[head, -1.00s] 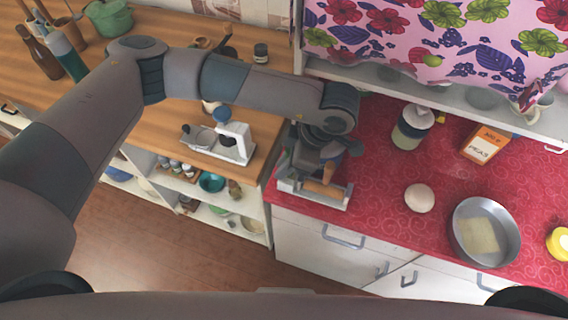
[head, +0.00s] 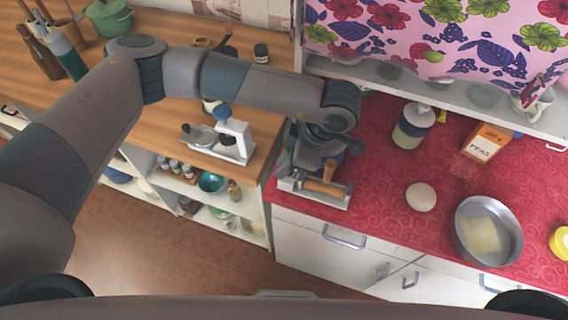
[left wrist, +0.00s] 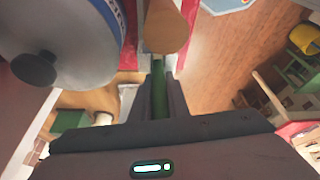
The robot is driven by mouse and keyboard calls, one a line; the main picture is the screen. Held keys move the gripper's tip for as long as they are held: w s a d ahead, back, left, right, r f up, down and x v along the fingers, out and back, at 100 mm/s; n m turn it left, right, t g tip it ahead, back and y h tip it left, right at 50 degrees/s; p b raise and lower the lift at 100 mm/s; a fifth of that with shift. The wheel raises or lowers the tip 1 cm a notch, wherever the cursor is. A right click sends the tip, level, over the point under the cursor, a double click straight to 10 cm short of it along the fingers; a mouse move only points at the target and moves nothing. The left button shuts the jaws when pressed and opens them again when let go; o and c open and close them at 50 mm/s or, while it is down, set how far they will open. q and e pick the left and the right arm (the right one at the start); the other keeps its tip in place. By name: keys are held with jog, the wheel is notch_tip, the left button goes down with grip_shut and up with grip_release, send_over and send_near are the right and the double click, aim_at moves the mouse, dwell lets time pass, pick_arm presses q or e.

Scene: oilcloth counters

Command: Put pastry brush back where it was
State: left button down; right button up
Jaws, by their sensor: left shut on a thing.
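My left gripper (head: 320,158) is at the left end of the red counter, over a grey metal stand with a wooden roller (head: 323,188). In the left wrist view its two dark fingers (left wrist: 162,98) are shut on a slim green part, which I take for the pastry brush. In the head view a small upright wooden piece (head: 329,170) below the gripper looks like the same brush. Its bristles are not clear. Whether it touches the stand I cannot tell. My right gripper is not in view.
On the red counter are a pale round thing (head: 421,197), a metal pan (head: 461,240), a pump bottle (head: 412,128) and an orange-white box (head: 486,142). A white scale-like device (head: 233,142) stands on the wooden counter. A large grey round body (left wrist: 62,40) is close beside my fingers.

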pick_arm(q)
jog(key=shift+s+a+f, duration=0.1)
jog(key=shift+s+f, duration=0.25)
jog(key=shift+f, duration=0.4)
jog(key=c, duration=1.6)
grip_release()
jog(key=shift+w+f, duration=0.1)
jog(key=shift+w, duration=0.05)
jog(key=shift+d+r+b, duration=0.3)
jog(key=shift+r+b, duration=0.15)
jog(key=shift+b, duration=0.05)
jog(key=shift+w+a+b+v, duration=0.15)
jog(key=shift+b+v, duration=1)
jog(key=shift+v, duration=1.85)
jog(key=shift+w+a+b+v, duration=0.2)
jog(key=shift+b+v, duration=0.95)
jog(key=shift+v, duration=1.85)
jog(key=shift+w+b+v, duration=0.25)
jog(key=shift+b+v, duration=0.9)
jog(key=shift+v, duration=1.85)
jog(key=shift+s+r, duration=0.1)
jog(key=shift+r, duration=0.1)
